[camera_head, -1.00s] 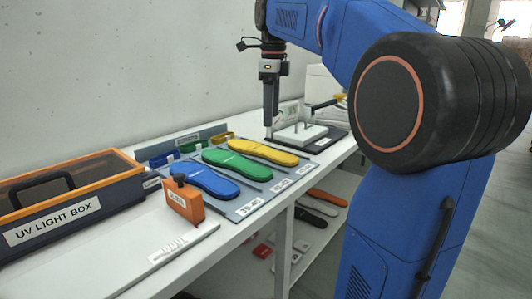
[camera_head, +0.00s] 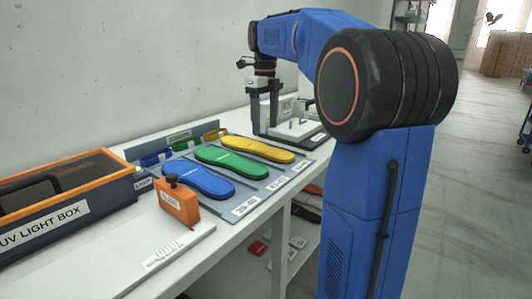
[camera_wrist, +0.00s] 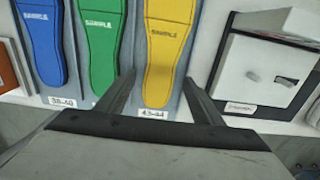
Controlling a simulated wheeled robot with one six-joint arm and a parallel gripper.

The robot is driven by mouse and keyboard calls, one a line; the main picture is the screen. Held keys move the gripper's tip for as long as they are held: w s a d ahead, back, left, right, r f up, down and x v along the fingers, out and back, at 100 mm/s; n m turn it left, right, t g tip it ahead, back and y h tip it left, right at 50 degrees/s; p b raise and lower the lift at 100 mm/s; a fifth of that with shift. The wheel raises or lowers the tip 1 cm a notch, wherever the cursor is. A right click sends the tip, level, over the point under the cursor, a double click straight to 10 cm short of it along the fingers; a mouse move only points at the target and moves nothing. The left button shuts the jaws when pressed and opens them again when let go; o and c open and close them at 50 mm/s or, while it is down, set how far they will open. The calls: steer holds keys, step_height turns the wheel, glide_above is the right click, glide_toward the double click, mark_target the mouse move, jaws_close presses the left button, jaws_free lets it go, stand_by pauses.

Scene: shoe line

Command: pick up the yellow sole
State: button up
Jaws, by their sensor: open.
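The yellow sole (camera_head: 257,149) lies flat on the grey tray (camera_head: 246,207), rightmost of three soles. In the wrist view the yellow sole (camera_wrist: 168,45) reaches from the top edge down to between the two fingers. My gripper (camera_head: 265,129) points down above the far side of the yellow sole, its fingers apart with nothing between them. In the wrist view my gripper (camera_wrist: 160,90) has its fingers spread on either side of the sole's near end. I cannot tell the exact height above the sole.
The green sole (camera_head: 230,162) and the blue sole (camera_head: 197,178) lie left of the yellow one. An orange block (camera_head: 178,202) and the UV light box (camera_head: 60,205) are at left. A wall runs behind.

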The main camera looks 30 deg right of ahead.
mark_target(266, 149)
steer(key=shift+d+f, duration=0.15)
steer(key=shift+f, duration=3.75)
steer(key=c, duration=1)
